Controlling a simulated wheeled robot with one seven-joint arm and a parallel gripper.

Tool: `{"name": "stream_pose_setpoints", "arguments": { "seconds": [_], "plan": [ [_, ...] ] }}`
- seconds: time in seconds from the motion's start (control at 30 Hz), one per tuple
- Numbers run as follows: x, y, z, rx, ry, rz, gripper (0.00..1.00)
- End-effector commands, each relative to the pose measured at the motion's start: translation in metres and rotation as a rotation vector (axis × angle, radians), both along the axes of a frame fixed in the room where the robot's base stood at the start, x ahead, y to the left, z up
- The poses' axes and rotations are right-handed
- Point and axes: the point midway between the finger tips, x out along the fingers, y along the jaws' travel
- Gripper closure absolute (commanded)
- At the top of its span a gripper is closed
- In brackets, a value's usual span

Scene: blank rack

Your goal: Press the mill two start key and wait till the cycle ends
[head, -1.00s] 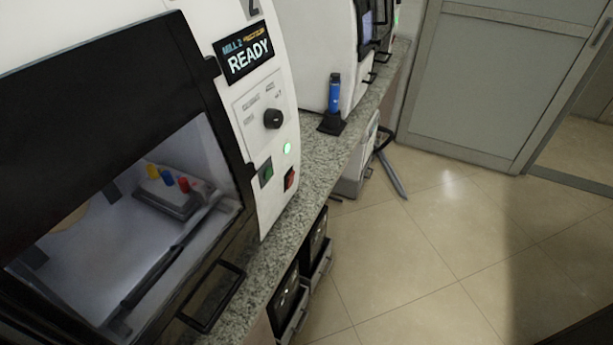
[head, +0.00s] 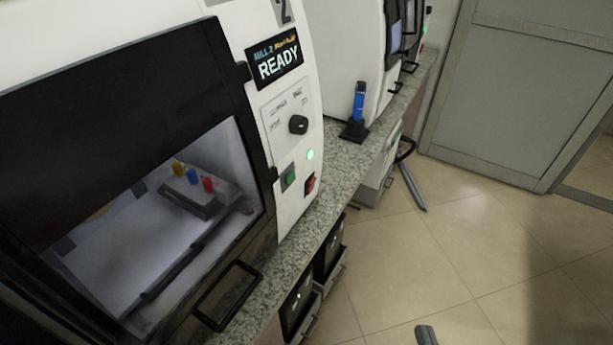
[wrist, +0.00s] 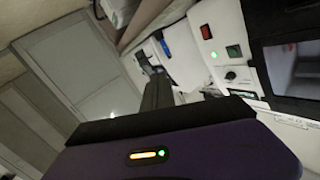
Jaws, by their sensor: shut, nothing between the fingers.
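Mill two (head: 312,110) is the white machine at the left of the head view. Its display (head: 275,59) reads "READY". Its green start key (head: 288,178) sits low on the front panel, beside a red switch (head: 310,184) and under a lit green lamp (head: 310,154). In the wrist view the panel appears turned over, with the green key (wrist: 233,51) and red switch (wrist: 206,32) at upper right. My gripper (wrist: 157,88) is shut and empty, apart from the panel. The head view does not show its fingertips clearly.
The mill's dark-framed window shows red, blue and yellow pieces (head: 192,180) on a fixture. A black handle (head: 228,295) juts out below. A blue tool in a black stand (head: 355,115) is on the speckled counter (head: 345,165). Open tiled floor (head: 420,265) lies right.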

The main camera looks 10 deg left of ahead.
Motion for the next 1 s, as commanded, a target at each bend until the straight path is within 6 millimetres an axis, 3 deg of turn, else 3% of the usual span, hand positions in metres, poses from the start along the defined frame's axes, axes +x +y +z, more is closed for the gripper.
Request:
{"name": "stream_pose_setpoints", "arguments": {
  "seconds": [0.03,0.2,0.4,0.63,1.0],
  "plan": [
    [0.023,0.013,0.009,0.033,-0.021,0.022,1.00],
    [0.089,0.059,0.037,0.160,-0.052,0.094,1.00],
    [0.145,0.114,0.079,0.293,-0.069,0.177,1.00],
    [0.171,0.148,0.107,0.372,-0.072,0.227,1.00],
    [0.173,0.151,0.109,0.380,-0.070,0.232,1.00]
  ]
}}
